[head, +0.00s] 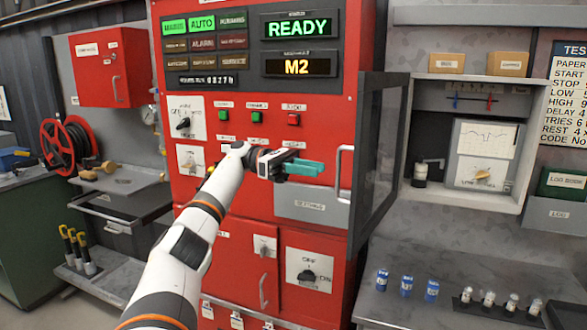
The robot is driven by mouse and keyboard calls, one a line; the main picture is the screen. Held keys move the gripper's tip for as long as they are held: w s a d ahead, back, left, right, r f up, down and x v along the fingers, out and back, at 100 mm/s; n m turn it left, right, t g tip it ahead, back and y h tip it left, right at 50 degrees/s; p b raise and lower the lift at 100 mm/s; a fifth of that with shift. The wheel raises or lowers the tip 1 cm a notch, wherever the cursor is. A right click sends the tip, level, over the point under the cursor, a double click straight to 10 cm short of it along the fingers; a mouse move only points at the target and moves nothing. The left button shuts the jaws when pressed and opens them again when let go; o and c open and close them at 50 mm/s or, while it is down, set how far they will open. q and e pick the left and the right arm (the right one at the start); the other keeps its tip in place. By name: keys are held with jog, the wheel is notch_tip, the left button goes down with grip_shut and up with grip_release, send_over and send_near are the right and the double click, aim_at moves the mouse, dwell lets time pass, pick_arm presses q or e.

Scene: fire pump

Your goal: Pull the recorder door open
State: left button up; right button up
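The recorder door (381,150) is a dark-framed, glazed panel. It stands swung out from the left side of the recorder's pale housing (420,82), its free edge towards me. A pale bar handle (340,173) shows at that free edge. The recorder (484,150), with a chart sheet and a trace, is exposed inside the housing. My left gripper (318,168) has teal fingers pointing right, a little left of the handle and apparently apart from it. The fingers overlap in this view, so their gap is unclear; nothing shows held. My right gripper is not in view.
The red pump panel (255,93) stands behind my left arm. A grey counter (405,275) at lower right carries blue cylinders (406,286) and a rack of small jars (488,300). A small dark container (420,174) stands at the housing's lower left.

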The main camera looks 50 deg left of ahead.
pick_arm(q)
jog(key=shift+p+v, duration=0.6)
jog(key=shift+v, duration=1.95)
